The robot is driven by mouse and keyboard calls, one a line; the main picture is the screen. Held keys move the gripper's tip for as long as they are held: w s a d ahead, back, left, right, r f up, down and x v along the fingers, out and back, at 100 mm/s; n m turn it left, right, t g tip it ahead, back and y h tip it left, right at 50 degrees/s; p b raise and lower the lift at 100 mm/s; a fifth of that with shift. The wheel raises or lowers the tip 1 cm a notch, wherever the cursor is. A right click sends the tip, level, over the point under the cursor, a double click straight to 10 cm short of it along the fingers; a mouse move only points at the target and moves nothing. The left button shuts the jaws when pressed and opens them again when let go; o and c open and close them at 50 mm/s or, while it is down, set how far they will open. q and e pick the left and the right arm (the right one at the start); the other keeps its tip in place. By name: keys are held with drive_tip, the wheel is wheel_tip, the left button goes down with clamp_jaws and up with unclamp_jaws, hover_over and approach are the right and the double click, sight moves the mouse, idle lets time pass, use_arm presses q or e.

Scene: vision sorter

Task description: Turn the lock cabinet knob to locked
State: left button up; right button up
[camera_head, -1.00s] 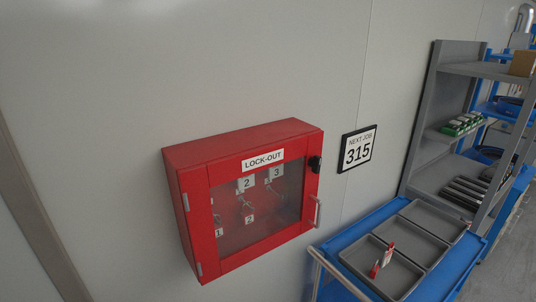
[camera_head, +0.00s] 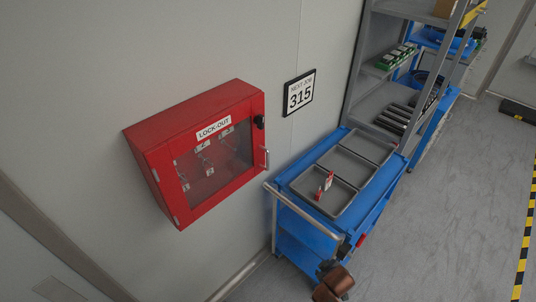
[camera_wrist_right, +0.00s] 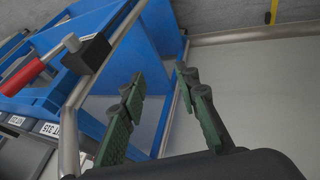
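The red lock-out cabinet (camera_head: 160,150) hangs on the wall at left centre of the head view, its windowed door closed. Its small black knob (camera_head: 260,121) sits on the right of the door front, above a metal handle (camera_head: 266,158). The knob is too small to read its setting. Numbered tags and keys show dimly behind the window. My right gripper (camera_wrist_right: 158,82) shows in the wrist view with its two green fingers apart and nothing between them. It is near the blue cart, and no cabinet shows in that view. My left gripper is not in view.
A blue cart (camera_head: 302,232) with grey trays (camera_head: 352,168) stands right of the cabinet; a red and white tag (camera_head: 325,184) lies in a tray. Its metal rail (camera_head: 300,207) and a red grip (camera_wrist_right: 22,75) are close to my right gripper. Shelving stands behind.

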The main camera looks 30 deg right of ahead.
wheel_tip(320, 180, up, 13)
drive_tip(key=t+p, duration=0.1)
drive_tip(key=p, duration=0.2)
drive_tip(key=w+d+r+n+t+h, duration=0.1)
drive_tip(key=w+d+r+n+t, duration=0.15)
drive_tip(key=w+r, duration=0.35)
drive_tip(key=w+d+r+n+t+h, duration=0.1)
drive_tip(key=w+d+r+n+t, duration=0.2)
drive_tip(key=r, duration=0.4)
drive_tip(key=n+t+y, duration=0.5)
drive_tip(key=n+y, duration=0.6)
drive_tip(key=n, duration=1.9)
approach(263, 120)
drive_tip(key=w, duration=0.1)
drive_tip(key=shift+p+x, duration=1.15)
drive_tip(key=shift+x, duration=1.95)
drive_tip(key=shift+w+a, duration=0.35)
drive_tip(key=shift+w, duration=0.3)
drive_tip(key=shift+c, duration=0.3)
clamp_jaws()
